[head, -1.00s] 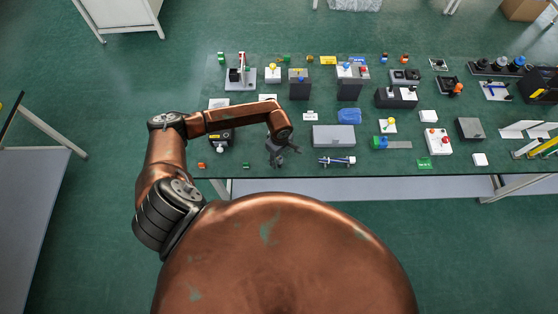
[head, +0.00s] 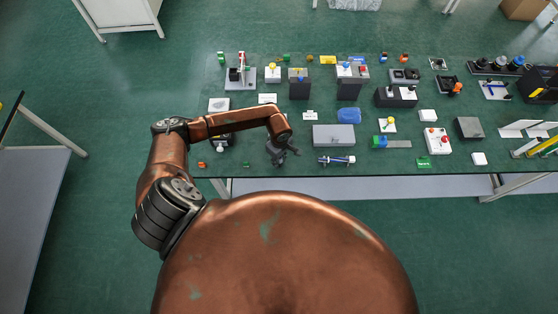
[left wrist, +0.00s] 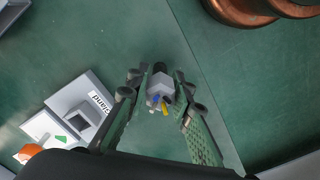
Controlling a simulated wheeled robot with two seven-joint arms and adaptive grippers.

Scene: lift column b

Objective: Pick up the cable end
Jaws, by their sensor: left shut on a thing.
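The cable end (left wrist: 160,87) shows in the left wrist view as a light grey block with a dark rear part and small blue and yellow pieces at its front. My left gripper (left wrist: 160,98) is shut on it, with one finger on each side. In the head view my left gripper (head: 286,153) is over the front left part of the green table (head: 270,168); the cable end is too small to tell there. My right gripper is not in view.
A grey box (head: 333,135) and a blue-and-silver cylinder part (head: 337,160) lie right of the gripper. A white-and-grey labelled device (left wrist: 85,105) is left in the wrist view. Several other devices fill the table toward the back and right.

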